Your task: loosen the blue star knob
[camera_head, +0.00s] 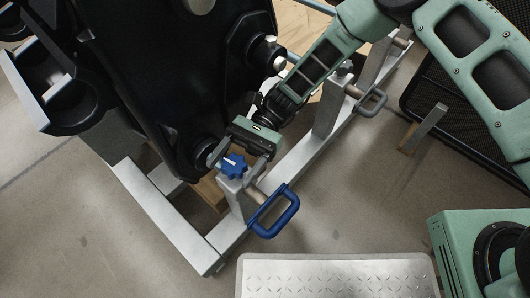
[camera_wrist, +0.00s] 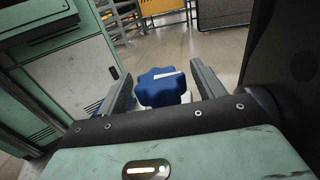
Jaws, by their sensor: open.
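The blue star knob (camera_head: 233,166) sits on top of a light grey metal post at the near end of the frame. It has a white pointer mark on top. My gripper (camera_head: 238,158) is open around it, with one finger on either side. In the wrist view the knob (camera_wrist: 162,86) lies between the two grey fingers (camera_wrist: 160,90), with a visible gap on the right side. Its lower part is hidden by the gripper body. Whether either finger touches it, I cannot tell.
A blue handle (camera_head: 275,211) sticks out below the knob post. A black machine part (camera_head: 170,70) stands close on the left. A second post with a grey handle (camera_head: 372,102) is farther back. A tread-plate step (camera_head: 335,277) lies in front.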

